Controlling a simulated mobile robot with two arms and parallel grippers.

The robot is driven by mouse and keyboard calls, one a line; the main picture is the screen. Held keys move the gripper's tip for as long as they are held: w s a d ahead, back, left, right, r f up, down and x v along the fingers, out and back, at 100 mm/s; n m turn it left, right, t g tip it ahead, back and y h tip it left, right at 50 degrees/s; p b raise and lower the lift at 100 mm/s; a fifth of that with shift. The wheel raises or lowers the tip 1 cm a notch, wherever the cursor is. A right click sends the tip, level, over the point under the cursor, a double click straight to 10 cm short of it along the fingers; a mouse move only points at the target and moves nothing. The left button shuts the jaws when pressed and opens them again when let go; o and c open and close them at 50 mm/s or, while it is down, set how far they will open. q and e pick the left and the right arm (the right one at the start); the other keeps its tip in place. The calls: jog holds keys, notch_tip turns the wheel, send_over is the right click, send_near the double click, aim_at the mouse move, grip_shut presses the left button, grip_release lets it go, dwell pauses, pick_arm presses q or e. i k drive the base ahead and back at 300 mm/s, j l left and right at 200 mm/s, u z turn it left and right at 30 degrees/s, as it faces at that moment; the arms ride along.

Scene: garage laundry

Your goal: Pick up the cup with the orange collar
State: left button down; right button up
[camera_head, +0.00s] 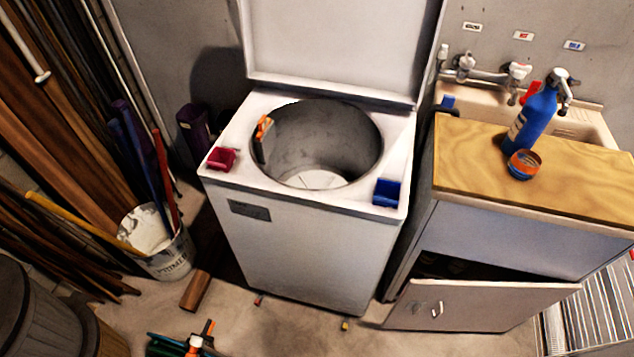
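A small round cup (523,164) with an orange band around its top and blue below stands on the wooden countertop at the right. It is just in front of a blue bottle (533,117) with a silver-grey top. The cup looks upright and its opening faces up. Neither of my grippers shows in this view.
The wooden counter (590,180) is mostly clear right of the cup. An open-lidded washer (300,235) stands left of it, with an orange and dark item (263,128) at its drum rim. A cabinet door (470,306) hangs open below. A bucket (168,262) holds poles.

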aim_at(524, 164)
jog(key=z, duration=1.3)
jog(key=i+l, duration=0.1)
jog(key=l, duration=0.2)
jog(key=i+l+z, duration=0.1)
jog(key=l, duration=0.2)
